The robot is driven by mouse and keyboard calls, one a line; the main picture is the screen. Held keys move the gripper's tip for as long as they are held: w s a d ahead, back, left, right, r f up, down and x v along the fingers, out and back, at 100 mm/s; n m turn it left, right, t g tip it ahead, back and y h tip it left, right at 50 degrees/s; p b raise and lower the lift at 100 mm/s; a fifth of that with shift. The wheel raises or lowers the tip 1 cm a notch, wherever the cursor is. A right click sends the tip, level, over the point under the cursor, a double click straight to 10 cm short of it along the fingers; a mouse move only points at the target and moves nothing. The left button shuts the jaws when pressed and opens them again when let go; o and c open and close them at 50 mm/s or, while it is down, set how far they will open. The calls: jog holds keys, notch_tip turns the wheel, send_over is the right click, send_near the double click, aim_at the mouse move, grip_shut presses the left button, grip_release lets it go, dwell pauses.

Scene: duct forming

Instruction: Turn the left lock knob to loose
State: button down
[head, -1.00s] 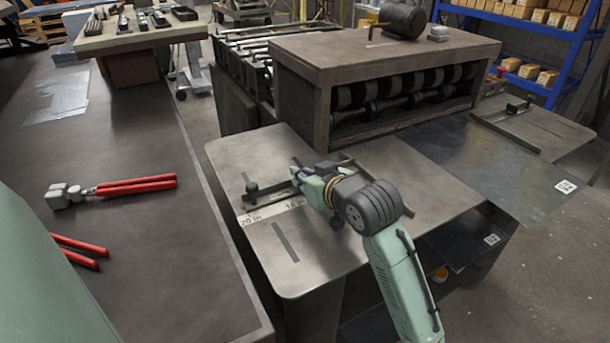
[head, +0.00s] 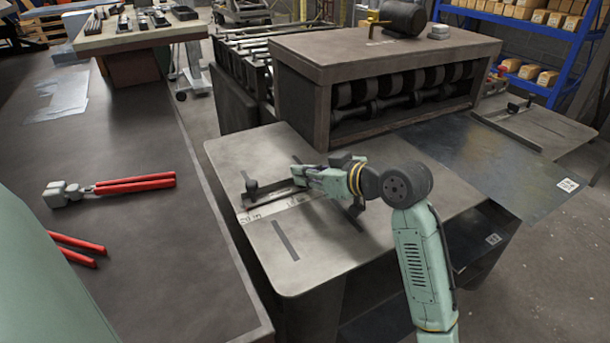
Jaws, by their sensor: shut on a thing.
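A dark guide bar (head: 274,190) lies on the grey table beside the printed inch scale (head: 280,209). A dark round-topped post (head: 251,186) stands at its left end, apart from my gripper. My gripper (head: 299,177) is low over the bar's right part, its fingers pointing left. It is shut on what seems to be the left lock knob. The fingers hide the knob, so its shape and turn angle cannot be told. My wrist and forearm cover the table to the right of it.
The roller machine (head: 385,65) stands behind the table. A dark sheet (head: 480,165) lies to the right, with a second guide (head: 513,112) beyond it. The left bench (head: 120,255) holds a red-handled tool (head: 135,184).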

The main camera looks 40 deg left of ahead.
jog(key=shift+w+f+n+g+h+b, duration=0.1)
jog(key=shift+w+n+g+h+b, duration=0.1)
jog(key=shift+n+g, duration=0.8)
jog(key=shift+w+n+g+h+b, duration=0.1)
jog(key=shift+w+n+g+b, duration=0.1)
jog(key=shift+n+g, duration=0.75)
jog(key=shift+g, duration=0.25)
jog(key=shift+s, duration=0.1)
jog(key=c, duration=1.7)
grip_release()
jog(key=v, duration=1.2)
